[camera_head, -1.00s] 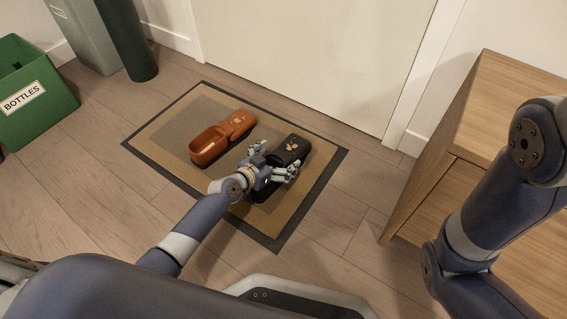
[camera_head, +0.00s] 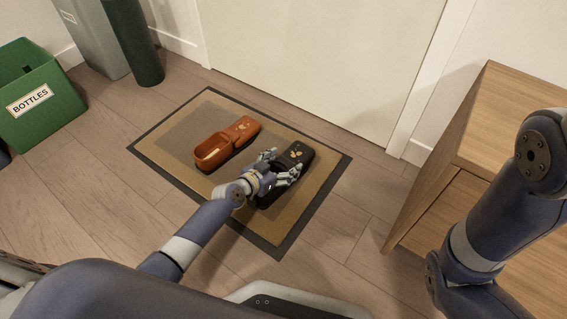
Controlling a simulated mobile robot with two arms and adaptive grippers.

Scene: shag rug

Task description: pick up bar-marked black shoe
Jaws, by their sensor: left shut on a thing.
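The black shoe (camera_head: 296,153) is on the right part of the mat, its toe pointing up and to the right, with a pale mark on the toe. My left gripper (camera_head: 279,171) comes from the lower left and is shut on the shoe's middle or heel part. Its fingers and palm hide much of the shoe's opening. I cannot tell whether the shoe is lifted off the mat. My right arm shows at the right edge, but its gripper is out of view.
An orange-brown shoe (camera_head: 226,143) sits on the mat (camera_head: 179,111), left of the black one. A wooden cabinet (camera_head: 447,200) stands at the right. A green bin (camera_head: 36,97) labelled BOTTLES is at the left. A white door (camera_head: 325,55) is behind. The floor around the mat is clear.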

